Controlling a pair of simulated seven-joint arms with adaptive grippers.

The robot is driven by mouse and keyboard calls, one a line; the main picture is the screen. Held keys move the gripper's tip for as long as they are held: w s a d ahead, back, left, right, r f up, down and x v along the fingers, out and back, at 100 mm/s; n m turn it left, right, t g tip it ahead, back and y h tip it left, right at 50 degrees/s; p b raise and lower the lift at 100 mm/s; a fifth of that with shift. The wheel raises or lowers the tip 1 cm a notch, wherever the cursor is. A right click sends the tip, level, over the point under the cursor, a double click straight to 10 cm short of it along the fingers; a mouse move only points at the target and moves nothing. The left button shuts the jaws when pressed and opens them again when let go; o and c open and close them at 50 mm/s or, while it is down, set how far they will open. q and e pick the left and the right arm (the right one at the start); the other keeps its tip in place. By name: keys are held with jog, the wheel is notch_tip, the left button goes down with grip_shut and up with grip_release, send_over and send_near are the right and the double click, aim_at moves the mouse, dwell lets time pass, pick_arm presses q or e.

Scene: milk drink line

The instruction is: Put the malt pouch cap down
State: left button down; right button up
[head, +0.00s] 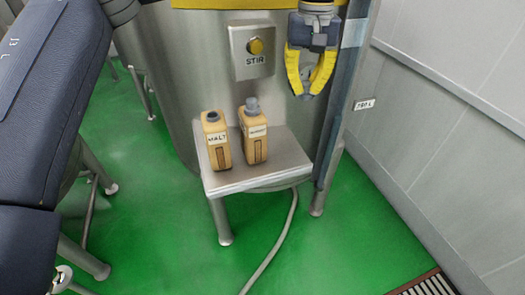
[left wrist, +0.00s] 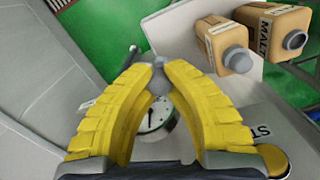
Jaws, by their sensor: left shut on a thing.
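My left gripper (head: 309,92) hangs at the upper right of the head view, in front of the steel tank and right of the shelf. Its yellow fingers are shut on a small grey cap, the malt pouch cap (left wrist: 158,82), which shows between the fingertips in the left wrist view. The tan malt pouch (head: 217,147) stands upright on the steel shelf (head: 255,183) with its dark spout open. It also shows at the upper right of the left wrist view (left wrist: 272,22). My right gripper is not in view.
A second tan pouch (head: 254,142) with a grey cap stands close beside the malt pouch. A yellow STIR button (head: 255,46) is on the tank above the shelf. A round gauge (left wrist: 153,120) shows behind the fingers. The shelf's front and right part is bare.

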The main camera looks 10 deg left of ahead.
aim_at(297, 157)
pick_arm(q)
jog(key=shift+w+d+f, duration=0.1)
jog(key=shift+d+f, duration=0.1)
jog(key=shift+f, duration=0.1)
notch_tip(297, 157, down, 19)
jog(key=shift+f, duration=0.15)
dwell(0.4)
jog(key=shift+f, duration=0.1)
jog(key=c, duration=1.5)
grip_release()
notch_tip(297, 157, up, 12)
jog(key=shift+w, duration=0.15)
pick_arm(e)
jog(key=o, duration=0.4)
